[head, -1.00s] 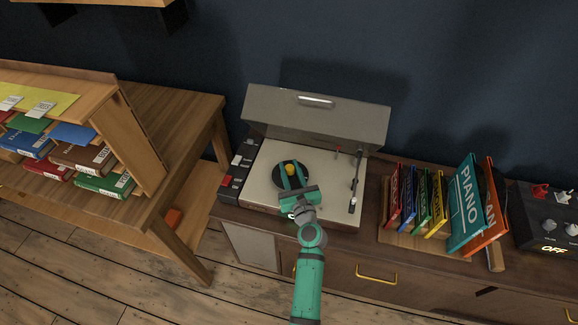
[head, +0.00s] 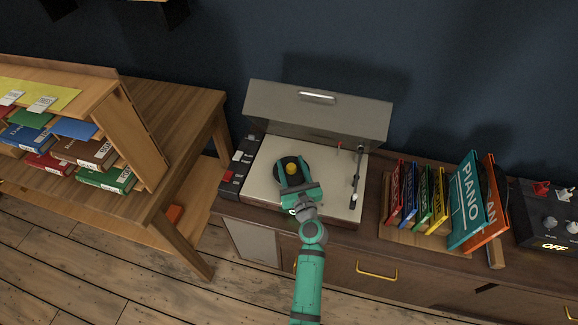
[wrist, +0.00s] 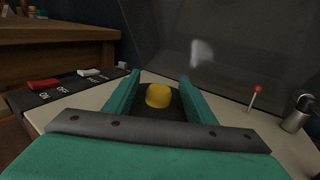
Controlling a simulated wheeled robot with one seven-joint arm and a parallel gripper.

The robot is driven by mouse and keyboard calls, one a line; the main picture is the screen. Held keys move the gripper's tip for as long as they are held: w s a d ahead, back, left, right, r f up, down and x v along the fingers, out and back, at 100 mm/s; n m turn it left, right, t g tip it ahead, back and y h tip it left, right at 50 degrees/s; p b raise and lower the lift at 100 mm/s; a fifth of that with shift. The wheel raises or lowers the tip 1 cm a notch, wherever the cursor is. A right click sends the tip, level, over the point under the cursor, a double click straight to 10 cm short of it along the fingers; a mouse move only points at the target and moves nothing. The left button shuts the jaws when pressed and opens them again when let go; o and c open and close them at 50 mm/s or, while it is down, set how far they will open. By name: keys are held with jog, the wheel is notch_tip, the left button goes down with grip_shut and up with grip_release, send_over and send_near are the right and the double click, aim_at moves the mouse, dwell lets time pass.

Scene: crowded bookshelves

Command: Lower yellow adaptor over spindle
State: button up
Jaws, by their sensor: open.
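The yellow adaptor (head: 292,168) sits at the centre of the black platter (head: 281,167) on the record player. In the wrist view the adaptor (wrist: 158,96) is a rounded yellow cap standing on the dark disc, between and beyond my two fingers. My gripper (head: 291,178) is open, its teal fingers low over the platter on the near side of the adaptor. In the wrist view the gripper (wrist: 158,90) shows a clear gap on both sides of the adaptor. The spindle is not visible; the adaptor would hide anything beneath it.
The tonearm (head: 355,185) lies right of the platter. The raised lid (head: 316,112) stands behind. A switch panel (head: 238,168) is at the left, with a red switch (wrist: 43,84). Upright record sleeves (head: 465,200) stand to the right on the cabinet.

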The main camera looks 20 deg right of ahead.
jog(key=shift+s, duration=0.2)
jog(key=s, duration=1)
jog(key=shift+s+a, duration=0.25)
jog(key=shift+a, duration=0.1)
